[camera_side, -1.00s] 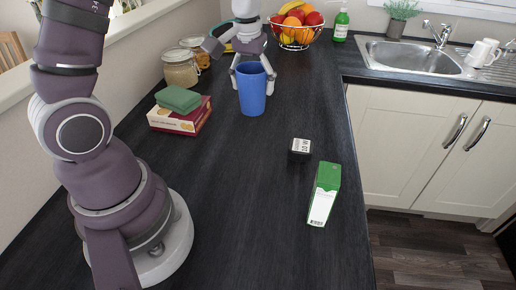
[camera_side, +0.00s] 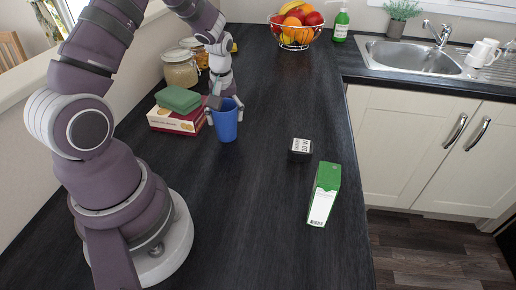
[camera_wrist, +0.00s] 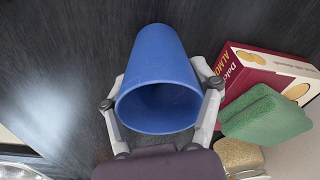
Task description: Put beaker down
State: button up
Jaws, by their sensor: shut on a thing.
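The blue beaker (camera_side: 227,125) is upright or nearly so, beside the box and sponge in the side view. My gripper (camera_side: 225,113) is shut on it, one finger on each side. In the wrist view the beaker (camera_wrist: 160,65) fills the middle, its open mouth towards the camera, between the fingers of my gripper (camera_wrist: 160,93). I see no contents in the beaker. I cannot tell whether its base touches the dark worktop (camera_side: 265,215) or is slightly above it.
Close by are a red box (camera_side: 182,124) with a green sponge (camera_side: 178,99) on top and glass jars (camera_side: 180,70) behind. The fruit bowl (camera_side: 297,38) is far back. The worktop middle is clear.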

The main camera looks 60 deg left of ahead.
aim_at(228, 126)
jog(key=o, duration=1.1)
jog(key=shift+f, duration=0.1)
jog(key=shift+o, duration=0.2)
notch_tip(228, 126, up, 13)
jog(key=d, duration=0.3)
jog(key=s+d+r+m+t, duration=0.3)
jog(key=s+d+r+m, duration=0.1)
jog(key=d+m, duration=0.3)
jog(key=shift+s+d+r+m+h, duration=0.3)
jog(key=shift+d+m, duration=0.1)
jog(key=shift+d, duration=0.1)
jog(key=shift+o, duration=0.2)
jog(key=s+d+m+t+h, duration=0.1)
jog(key=s+d+m+t, duration=0.1)
jog(key=s+d+m, duration=0.2)
jog(key=shift+s+d+m, duration=0.25)
jog(key=shift+d+m, duration=0.2)
jog(key=shift+m, duration=0.45)
